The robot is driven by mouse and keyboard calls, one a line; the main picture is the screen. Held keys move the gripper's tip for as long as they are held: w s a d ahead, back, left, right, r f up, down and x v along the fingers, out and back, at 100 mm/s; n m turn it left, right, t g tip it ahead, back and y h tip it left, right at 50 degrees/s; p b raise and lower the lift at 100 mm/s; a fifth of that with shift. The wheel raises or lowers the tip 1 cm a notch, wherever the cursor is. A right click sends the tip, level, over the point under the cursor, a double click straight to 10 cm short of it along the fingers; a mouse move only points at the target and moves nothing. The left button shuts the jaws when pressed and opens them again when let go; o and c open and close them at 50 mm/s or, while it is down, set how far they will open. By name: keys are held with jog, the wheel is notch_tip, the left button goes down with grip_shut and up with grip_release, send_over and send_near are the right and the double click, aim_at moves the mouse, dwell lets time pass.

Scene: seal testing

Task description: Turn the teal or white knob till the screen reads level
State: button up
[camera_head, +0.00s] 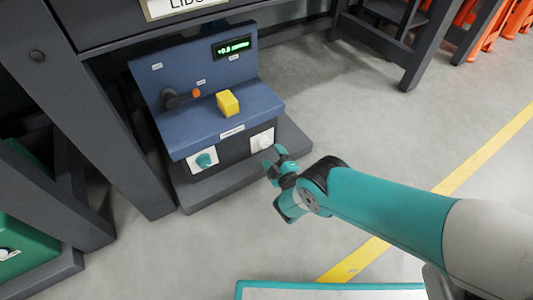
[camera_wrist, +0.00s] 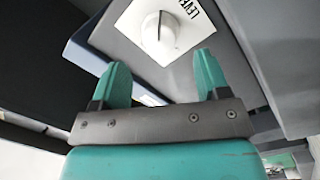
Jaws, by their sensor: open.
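A blue test machine (camera_head: 196,128) stands low on the floor. On its dark front, a teal knob (camera_head: 204,160) sits on a white plate at the left. A white knob (camera_head: 262,141) on a white plate is at the right; the wrist view shows it (camera_wrist: 160,34) close up beside the letters "LEVE". The small screen (camera_head: 233,46) has green text, too small to read surely. My gripper (camera_head: 274,158) is just in front of the white knob, apart from it. In the wrist view its teal fingers (camera_wrist: 162,78) are spread and empty, with the knob beyond their tips.
Dark table legs (camera_head: 100,130) stand close at the left. The grey floor at the right is open, with a yellow line (camera_head: 480,155).

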aim_at(266, 145)
jog(key=b+x, duration=0.3)
jog(key=shift+w+a+f, duration=0.15)
jog(key=shift+w+f, duration=0.15)
jog(key=shift+w, duration=0.05)
jog(key=shift+w+a+r+b, duration=0.3)
jog(key=shift+w+a+b, duration=0.15)
jog(key=shift+w+b, duration=0.35)
jog(key=shift+c, duration=0.2)
jog(key=c, duration=0.9)
